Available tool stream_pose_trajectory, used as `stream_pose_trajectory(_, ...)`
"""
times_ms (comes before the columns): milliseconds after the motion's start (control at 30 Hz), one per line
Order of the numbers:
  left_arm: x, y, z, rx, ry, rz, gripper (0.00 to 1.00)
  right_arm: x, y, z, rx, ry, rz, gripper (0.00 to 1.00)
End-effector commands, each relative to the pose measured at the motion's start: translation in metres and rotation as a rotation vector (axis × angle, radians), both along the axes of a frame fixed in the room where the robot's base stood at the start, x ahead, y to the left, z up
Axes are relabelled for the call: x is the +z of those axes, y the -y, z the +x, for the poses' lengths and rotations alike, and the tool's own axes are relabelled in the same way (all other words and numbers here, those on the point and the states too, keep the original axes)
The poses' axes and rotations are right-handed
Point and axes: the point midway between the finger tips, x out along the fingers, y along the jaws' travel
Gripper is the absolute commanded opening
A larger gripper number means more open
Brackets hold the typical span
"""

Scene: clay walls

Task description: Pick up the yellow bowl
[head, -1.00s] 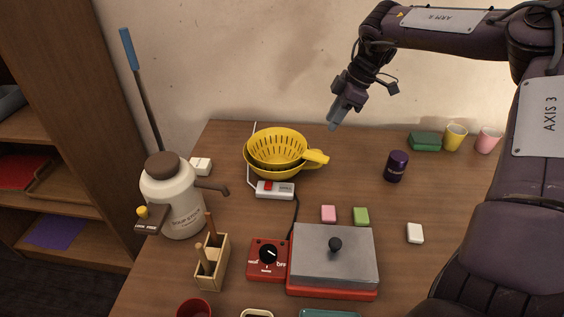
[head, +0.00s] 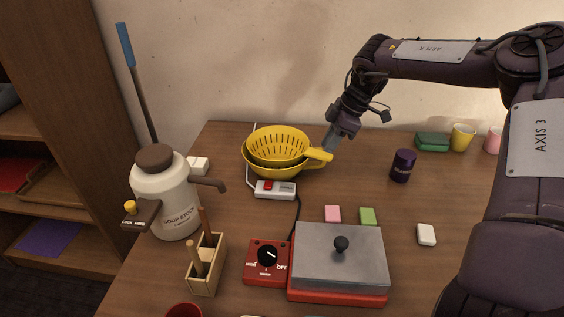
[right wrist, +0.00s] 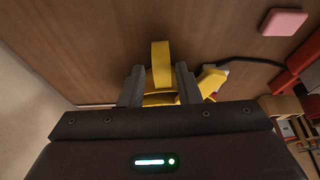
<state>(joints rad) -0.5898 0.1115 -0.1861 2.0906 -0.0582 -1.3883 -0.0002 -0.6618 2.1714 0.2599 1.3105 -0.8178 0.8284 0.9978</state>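The yellow bowl (head: 258,170) sits on the table toward the back, with a yellow slotted colander (head: 279,143) nested in it. The colander's stubby handle (head: 319,154) points right. My right gripper (head: 329,141) reaches down from the right, just behind that handle. In the right wrist view my right gripper (right wrist: 159,86) is open, and a yellow strip (right wrist: 160,62) shows between its fingers. I cannot tell whether the strip belongs to the bowl or the colander, or whether a finger touches it. Another yellow piece (right wrist: 213,80) lies beside the fingers. My left gripper is out of view.
A power strip (head: 275,190) with a cable lies in front of the bowl. A soup urn (head: 170,200) stands left, a hotplate (head: 338,262) in front. A purple can (head: 402,165) stands right. The wall is close behind. Some table between bowl and can is clear.

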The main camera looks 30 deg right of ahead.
Motion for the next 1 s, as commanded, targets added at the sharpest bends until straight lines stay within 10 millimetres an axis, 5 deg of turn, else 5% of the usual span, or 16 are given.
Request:
stream_pose_trajectory(200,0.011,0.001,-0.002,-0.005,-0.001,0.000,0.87,-0.033,-0.009,0.004,0.001,-0.002,0.000,0.30)
stream_pose_trajectory(533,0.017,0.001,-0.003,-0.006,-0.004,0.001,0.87,-0.040,-0.012,0.007,-0.001,0.000,0.001,0.30)
stream_pose_trajectory(767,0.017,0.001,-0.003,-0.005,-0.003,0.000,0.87,-0.040,-0.012,0.007,-0.001,0.000,0.000,0.01)
stream_pose_trajectory(1000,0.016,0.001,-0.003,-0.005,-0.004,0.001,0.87,-0.039,-0.013,0.007,0.000,0.002,0.001,0.00)
